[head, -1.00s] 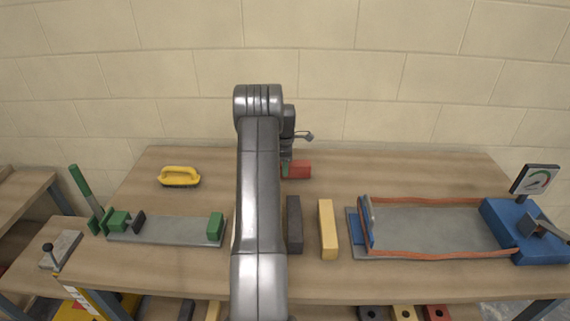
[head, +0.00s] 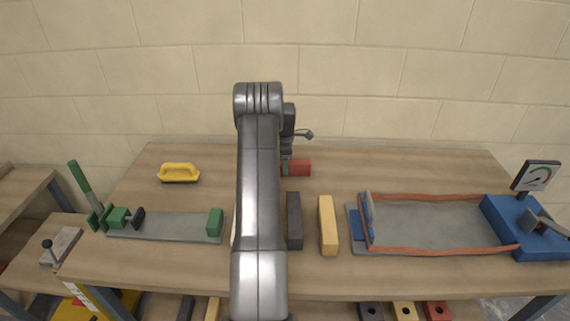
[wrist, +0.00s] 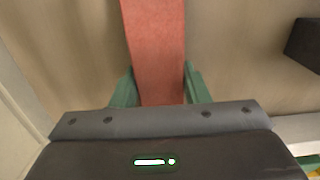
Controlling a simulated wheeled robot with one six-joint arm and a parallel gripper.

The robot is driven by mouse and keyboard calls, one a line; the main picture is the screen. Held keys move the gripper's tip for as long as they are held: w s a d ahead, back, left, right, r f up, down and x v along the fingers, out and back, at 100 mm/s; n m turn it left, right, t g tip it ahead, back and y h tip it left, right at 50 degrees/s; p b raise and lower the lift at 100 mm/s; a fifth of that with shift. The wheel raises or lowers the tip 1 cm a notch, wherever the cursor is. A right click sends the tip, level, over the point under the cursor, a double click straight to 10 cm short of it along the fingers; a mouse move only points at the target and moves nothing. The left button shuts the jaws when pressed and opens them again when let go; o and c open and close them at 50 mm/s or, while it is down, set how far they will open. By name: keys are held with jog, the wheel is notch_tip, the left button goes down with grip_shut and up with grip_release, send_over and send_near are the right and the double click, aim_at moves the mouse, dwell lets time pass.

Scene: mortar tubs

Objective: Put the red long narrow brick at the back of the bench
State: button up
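The red long narrow brick (head: 299,168) is at the back of the bench (head: 400,178), pointing right from my gripper (head: 286,167). In the wrist view the red brick (wrist: 155,45) runs away from between the two green fingers of my gripper (wrist: 160,90). The fingers lie against both its sides, so my gripper looks shut on its near end. The brick looks at or very near the bench top; I cannot tell if it bears on it. My arm hides part of the bench.
A dark brick (head: 294,222) and a yellow brick (head: 328,226) lie in front. A yellow-handled float (head: 179,172) is at the back left. A grey plate with green blocks (head: 180,227) is left; a blue-ended device with a gauge (head: 525,225) is right. A block wall (head: 400,75) stands behind.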

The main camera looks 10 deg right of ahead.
jog(key=o, duration=0.4)
jog(key=shift+r, duration=0.1)
notch_tip(320, 180, up, 14)
jog(key=shift+f+b, duration=0.15)
jog(key=shift+b, duration=0.65)
jog(key=shift+f, duration=0.1)
notch_tip(320, 180, down, 14)
jog(key=shift+r+p, duration=0.15)
jog(key=shift+p, duration=0.7)
jog(key=shift+r, duration=0.35)
